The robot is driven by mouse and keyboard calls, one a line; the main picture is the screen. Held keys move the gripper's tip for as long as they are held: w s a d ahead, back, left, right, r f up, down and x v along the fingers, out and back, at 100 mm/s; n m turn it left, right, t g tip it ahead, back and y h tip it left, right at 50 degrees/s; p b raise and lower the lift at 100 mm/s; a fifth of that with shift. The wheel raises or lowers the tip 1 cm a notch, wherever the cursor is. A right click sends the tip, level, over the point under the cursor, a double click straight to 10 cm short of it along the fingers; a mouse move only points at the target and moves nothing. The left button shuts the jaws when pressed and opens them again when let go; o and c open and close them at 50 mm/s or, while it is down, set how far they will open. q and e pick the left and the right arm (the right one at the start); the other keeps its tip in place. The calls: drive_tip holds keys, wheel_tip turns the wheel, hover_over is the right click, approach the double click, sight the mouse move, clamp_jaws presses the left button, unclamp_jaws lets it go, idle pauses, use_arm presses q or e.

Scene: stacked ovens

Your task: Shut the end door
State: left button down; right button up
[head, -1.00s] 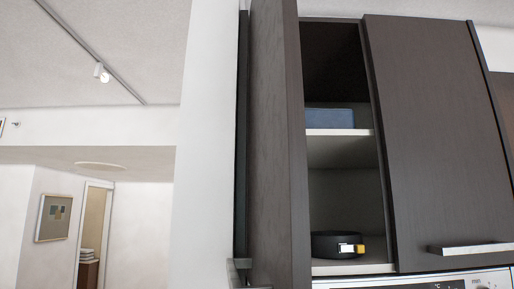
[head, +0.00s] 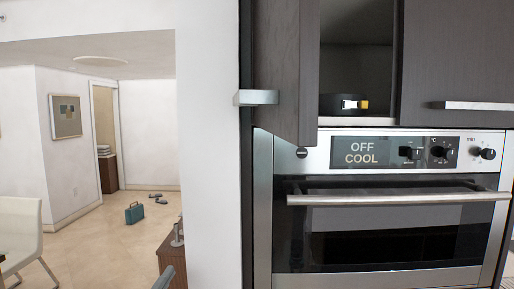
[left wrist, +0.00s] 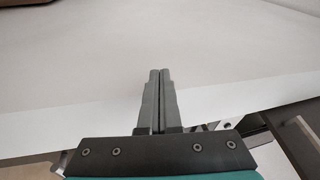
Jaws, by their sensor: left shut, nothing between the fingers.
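The end door (head: 283,65) is a dark wood-grain cupboard door above the oven, at the left end. My right gripper is not in view.
A shut cupboard door (head: 458,55) with a bar handle is to the right. Below is an oven (head: 380,225) with a protruding handle (head: 400,199). A white wall (head: 207,140) borders the door on the left. A room with open floor (head: 110,235) lies beyond.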

use_arm(q)
drive_tip(key=s+d+r+m+g+h+b, duration=0.1)
drive_tip(key=s+d+r+m+g+h, duration=0.15)
drive_tip(key=r+m+h, duration=0.55)
drive_tip(key=s+d+r+m+g+h+b, duration=0.1)
drive_tip(key=s+r+m+g+h, duration=0.2)
drive_tip(key=r+m, duration=0.75)
drive_tip(key=s+d+r+m+g+h+b, duration=0.1)
drive_tip(key=s+d+r+m+h, duration=0.15)
drive_tip(key=r+m+h, duration=0.75)
drive_tip(key=m+g+y+b, duration=0.3)
drive_tip(key=m+g+y, duration=0.6)
drive_tip(key=m, duration=1.3)
approach(286, 117)
drive_tip(key=shift+g+h, duration=0.8)
drive_tip(key=shift+g, duration=0.15)
drive_tip(key=d+p, duration=0.1)
drive_tip(key=w+d+p, duration=0.1)
drive_tip(key=d, duration=0.1)
drive_tip(key=w+d+p, duration=0.1)
drive_tip(key=d, duration=0.1)
drive_tip(key=shift+d+f, duration=0.1)
drive_tip(key=shift+f, duration=0.3)
drive_tip(key=shift+w+d, duration=0.15)
drive_tip(key=shift+d, duration=0.5)
drive_tip(key=shift+f, duration=0.1)
